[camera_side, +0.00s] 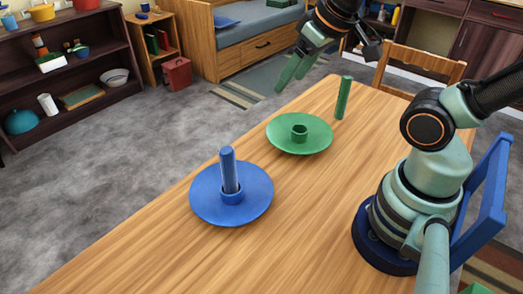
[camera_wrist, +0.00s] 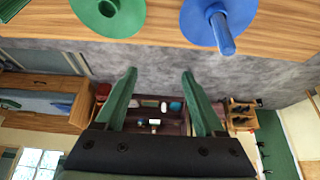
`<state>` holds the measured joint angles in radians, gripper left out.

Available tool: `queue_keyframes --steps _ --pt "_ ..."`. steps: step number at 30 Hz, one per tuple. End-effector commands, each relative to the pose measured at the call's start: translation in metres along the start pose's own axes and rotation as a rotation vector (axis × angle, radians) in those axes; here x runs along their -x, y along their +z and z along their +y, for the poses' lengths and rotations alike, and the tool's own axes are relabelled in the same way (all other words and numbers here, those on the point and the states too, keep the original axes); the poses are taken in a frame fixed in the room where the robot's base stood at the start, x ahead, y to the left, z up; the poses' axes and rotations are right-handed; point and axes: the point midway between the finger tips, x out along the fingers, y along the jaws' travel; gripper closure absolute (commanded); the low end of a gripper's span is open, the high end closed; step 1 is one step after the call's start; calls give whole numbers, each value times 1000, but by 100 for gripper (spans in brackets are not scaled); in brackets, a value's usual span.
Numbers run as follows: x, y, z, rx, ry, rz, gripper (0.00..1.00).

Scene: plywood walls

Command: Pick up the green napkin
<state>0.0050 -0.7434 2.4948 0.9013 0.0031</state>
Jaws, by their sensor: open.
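The green napkin (camera_side: 343,97) is a rolled upright cylinder on the wooden table, just beyond the green plate (camera_side: 281,141). A green ring (camera_side: 299,133) sits on that plate with nothing in it. In the wrist view a green piece (camera_wrist: 14,9) at the top left corner may be the napkin, cut off by the edge. My gripper (camera_side: 290,77) is raised to the left of the napkin and apart from it. The wrist view shows its two green fingers (camera_wrist: 158,75) spread with nothing between them.
A blue plate (camera_side: 208,204) holds a blue ring (camera_side: 232,198) with a rolled blue napkin (camera_side: 228,167) upright in it. The table (camera_side: 330,205) is bare at the front. A wooden chair (camera_side: 417,66) stands at its far end. Dark shelves (camera_side: 75,65) stand across the floor.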

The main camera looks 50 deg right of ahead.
Motion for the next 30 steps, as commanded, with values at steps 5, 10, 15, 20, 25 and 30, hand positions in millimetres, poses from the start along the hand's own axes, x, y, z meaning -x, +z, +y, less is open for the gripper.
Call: queue_keyframes --steps 5,10,15,20,25,30 --pt "-4 -13 28 -128 42 -54 29" --pt "-15 -30 83 -367 113 -144 29" --pt "-31 -36 147 -617 179 -227 29" --pt "-47 -26 213 -856 235 -301 29" --pt "-64 0 276 -1085 283 -369 29" --pt "-74 22 312 -1225 310 -407 29"
